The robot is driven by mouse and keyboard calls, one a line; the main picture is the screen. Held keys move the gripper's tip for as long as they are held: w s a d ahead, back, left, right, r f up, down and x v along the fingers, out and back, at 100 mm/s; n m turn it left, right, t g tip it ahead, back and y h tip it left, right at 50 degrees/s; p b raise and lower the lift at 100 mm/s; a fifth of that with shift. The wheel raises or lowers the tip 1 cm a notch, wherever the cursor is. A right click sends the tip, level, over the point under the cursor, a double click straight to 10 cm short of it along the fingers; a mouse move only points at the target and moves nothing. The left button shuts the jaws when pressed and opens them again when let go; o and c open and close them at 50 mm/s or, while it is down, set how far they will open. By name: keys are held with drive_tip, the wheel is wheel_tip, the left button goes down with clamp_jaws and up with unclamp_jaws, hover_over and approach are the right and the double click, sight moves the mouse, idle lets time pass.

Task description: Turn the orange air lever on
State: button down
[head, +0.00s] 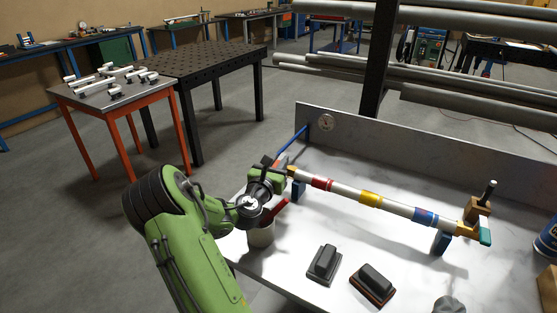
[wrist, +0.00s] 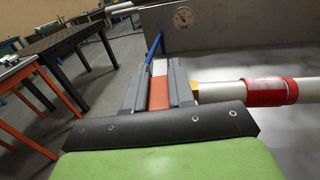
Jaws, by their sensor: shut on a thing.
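The orange air lever (wrist: 159,93) shows in the wrist view between the two grey fingers of my gripper (wrist: 158,72). Its near part is orange and its far part is white. The fingers are shut on it, one on each side. A blue air hose (wrist: 154,46) runs on beyond it toward the back panel, and it also shows in the head view (head: 291,139). In the head view my gripper (head: 282,164) is at the left end of the striped pipe and hides most of the lever.
A white pipe (head: 342,190) with red, yellow and blue bands lies on blue supports (head: 441,243) right of my gripper. A cup (head: 261,236) stands below my gripper. Two dark blocks (head: 323,264) (head: 373,284) lie on the bench. A gauge (head: 326,122) is on the back panel.

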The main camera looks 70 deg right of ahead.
sight(278, 161)
drive_tip(key=c, duration=1)
unclamp_jaws()
drive_tip(key=shift+o, duration=0.2)
drive_tip(key=shift+r, duration=0.1)
wheel_tip(278, 161, up, 10)
drive_tip(key=p, duration=0.5)
drive_tip(key=shift+p, duration=0.4)
